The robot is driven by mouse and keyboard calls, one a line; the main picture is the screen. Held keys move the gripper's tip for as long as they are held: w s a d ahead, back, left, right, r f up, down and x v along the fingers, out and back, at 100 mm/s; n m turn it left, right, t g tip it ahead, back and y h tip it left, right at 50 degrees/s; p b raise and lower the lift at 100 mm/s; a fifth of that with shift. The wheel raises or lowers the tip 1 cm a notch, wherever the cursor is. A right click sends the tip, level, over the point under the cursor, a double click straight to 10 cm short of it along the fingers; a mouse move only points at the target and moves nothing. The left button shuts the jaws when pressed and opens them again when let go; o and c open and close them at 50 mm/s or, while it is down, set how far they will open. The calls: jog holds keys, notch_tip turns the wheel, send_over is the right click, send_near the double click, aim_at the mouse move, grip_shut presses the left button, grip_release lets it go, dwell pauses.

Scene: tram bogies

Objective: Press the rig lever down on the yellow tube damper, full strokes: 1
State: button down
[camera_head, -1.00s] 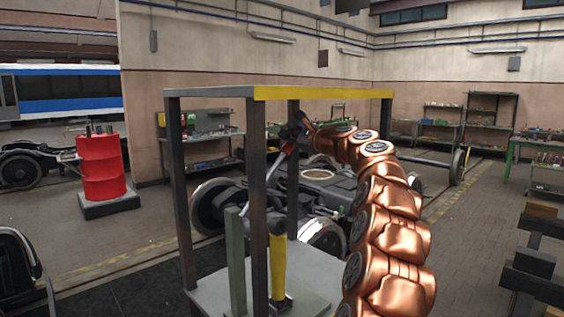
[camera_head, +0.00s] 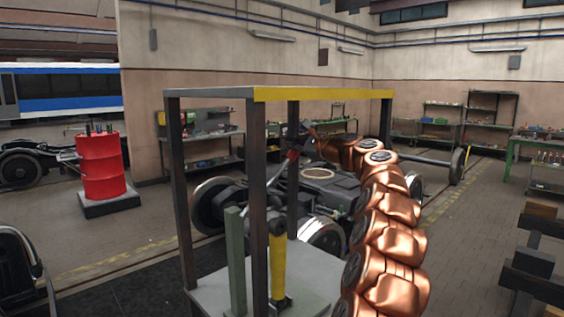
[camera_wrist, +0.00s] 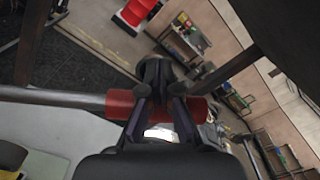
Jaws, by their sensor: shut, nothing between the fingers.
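The yellow tube damper (camera_head: 278,265) stands upright in the rig, on its grey base plate (camera_head: 212,296). In the wrist view the grey lever bar (camera_wrist: 50,97) runs in from the left to the red grip (camera_wrist: 120,104). My gripper (camera_head: 303,133) is at the grip end, from above. In the wrist view its shut fingers (camera_wrist: 156,72) cross over the red grip, with nothing held between them. Whether they touch it I cannot tell. A yellow part shows at the lower left (camera_wrist: 10,158).
The rig's frame has dark posts (camera_head: 258,200) and a yellow top beam (camera_head: 325,93) close to my arm. A green-grey post (camera_head: 235,262) stands beside the damper. Wheelsets and a bogie (camera_head: 325,190) lie behind. A red drum (camera_head: 102,168) stands left.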

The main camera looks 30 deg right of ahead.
aim_at(298, 151)
jog(key=shift+f, duration=0.1)
jog(key=shift+w+d+f, duration=0.15)
jog(key=shift+d+f, duration=0.4)
jog(key=shift+f, duration=0.2)
jog(key=shift+w+d+f, duration=0.1)
jog(key=shift+d+f, duration=0.45)
jog(key=shift+f, duration=0.25)
